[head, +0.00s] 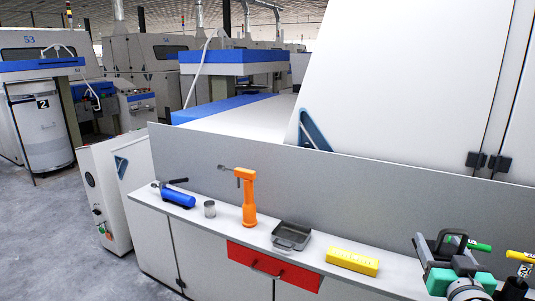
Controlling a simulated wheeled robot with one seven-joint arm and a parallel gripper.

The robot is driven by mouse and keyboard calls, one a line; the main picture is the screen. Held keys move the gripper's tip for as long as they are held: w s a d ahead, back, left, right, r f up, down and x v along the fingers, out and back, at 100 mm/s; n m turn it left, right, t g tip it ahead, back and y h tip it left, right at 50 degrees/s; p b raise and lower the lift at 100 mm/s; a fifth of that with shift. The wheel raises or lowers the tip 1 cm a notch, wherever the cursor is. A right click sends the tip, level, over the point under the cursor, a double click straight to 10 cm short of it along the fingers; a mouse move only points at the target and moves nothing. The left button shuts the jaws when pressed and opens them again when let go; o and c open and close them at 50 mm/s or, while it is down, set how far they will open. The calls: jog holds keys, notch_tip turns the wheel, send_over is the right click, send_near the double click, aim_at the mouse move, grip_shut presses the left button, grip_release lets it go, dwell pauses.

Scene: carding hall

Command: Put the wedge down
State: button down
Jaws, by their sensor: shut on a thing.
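My gripper (443,240) is at the lower right, over the right part of the grey shelf. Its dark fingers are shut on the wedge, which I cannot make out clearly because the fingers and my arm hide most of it. I cannot tell whether it touches the shelf.
Along the shelf (231,226) are a blue cylindrical tool (177,196), a small grey jar (210,209), an upright orange tool (248,200), a dark tray (291,236) and a yellow block (352,261). Green-handled (475,244) and yellow-handled (520,257) items are near my gripper. A panel (330,175) rises behind.

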jog(key=w+a+f+n+y+p, duration=0.2)
jog(key=a+y, duration=0.1)
jog(key=a, duration=0.5)
jog(key=w+a+f+n+y+p, duration=0.2)
jog(key=w+a+f+y+p, duration=0.1)
jog(key=a, duration=0.6)
jog(key=w+a+f+n+y+p, duration=0.2)
jog(key=w+a+f+y, duration=0.1)
jog(key=a, duration=0.6)
jog(key=shift+w+f+n+y+p, duration=0.25)
jog(key=shift+n+y+p, duration=0.1)
jog(key=shift+y, duration=0.25)
